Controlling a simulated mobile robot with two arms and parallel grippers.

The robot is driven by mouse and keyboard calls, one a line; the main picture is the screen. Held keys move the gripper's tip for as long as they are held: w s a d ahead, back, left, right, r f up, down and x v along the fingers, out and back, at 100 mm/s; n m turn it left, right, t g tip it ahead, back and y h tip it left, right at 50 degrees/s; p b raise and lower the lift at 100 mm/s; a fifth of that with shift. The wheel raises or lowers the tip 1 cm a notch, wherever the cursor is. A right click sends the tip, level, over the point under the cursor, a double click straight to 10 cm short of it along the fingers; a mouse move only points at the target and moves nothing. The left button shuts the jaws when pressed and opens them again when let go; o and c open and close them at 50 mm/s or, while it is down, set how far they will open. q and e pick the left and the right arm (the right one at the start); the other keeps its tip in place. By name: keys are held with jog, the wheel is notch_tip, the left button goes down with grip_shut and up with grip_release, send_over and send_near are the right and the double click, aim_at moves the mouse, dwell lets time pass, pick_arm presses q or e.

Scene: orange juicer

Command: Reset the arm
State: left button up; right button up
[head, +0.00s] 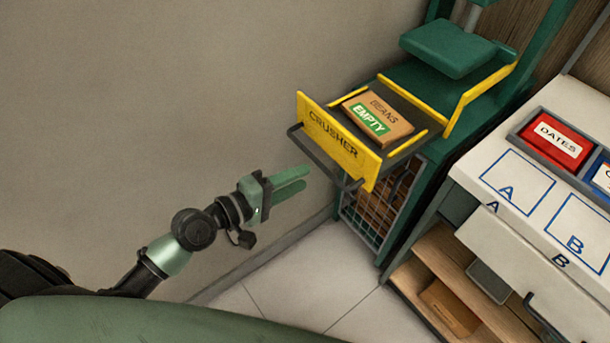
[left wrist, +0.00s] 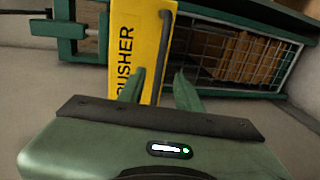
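My left gripper (head: 290,183) is in the middle of the head view, in front of the crusher's yellow drawer front (head: 338,141) and a little to its left and below. Its green fingers are apart with nothing between them. In the left wrist view the fingers (left wrist: 158,90) point toward the yellow front (left wrist: 138,45) and its dark handle (left wrist: 165,50); they look apart from the handle. The drawer is pulled out and holds a box (head: 392,106) labelled "BEANS" and "EMPTY". My right gripper is in neither view.
The green crusher frame (head: 448,50) stands behind the drawer, with a wire cage (head: 372,215) below. A white counter (head: 475,160) at right holds a red "DATES" box (head: 556,138) and squares marked A and B. A wall (head: 150,90) lies left; the floor (head: 290,290) between is clear.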

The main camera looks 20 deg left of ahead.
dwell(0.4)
pick_arm(q)
jog(key=s+a+f+m+g+y, duration=0.1)
jog(key=s+a+f+y, duration=0.15)
jog(key=f, duration=0.85)
jog(key=s+a+f+m+g+y, duration=0.2)
jog(key=s+a+f, duration=0.15)
jog(key=f, duration=0.75)
jog(key=s+a+f+m+g+y, duration=0.15)
jog(key=a+f, duration=0.25)
jog(key=f, duration=0.7)
jog(key=s+f+m+g+y, duration=0.1)
jog(key=s+f+m+g, duration=0.1)
jog(key=s+f, duration=0.4)
jog(key=s+f+m+g+y, duration=0.1)
jog(key=s+f+m, duration=0.3)
jog(key=s, duration=1)
jog(key=s+f+m+g+y, duration=0.1)
jog(key=s+f+m+g, duration=0.2)
jog(key=s+f, duration=0.6)
jog(key=shift+s+d+f+g, duration=0.45)
jog(key=shift+s+g, duration=0.1)
jog(key=shift+s, duration=0.2)
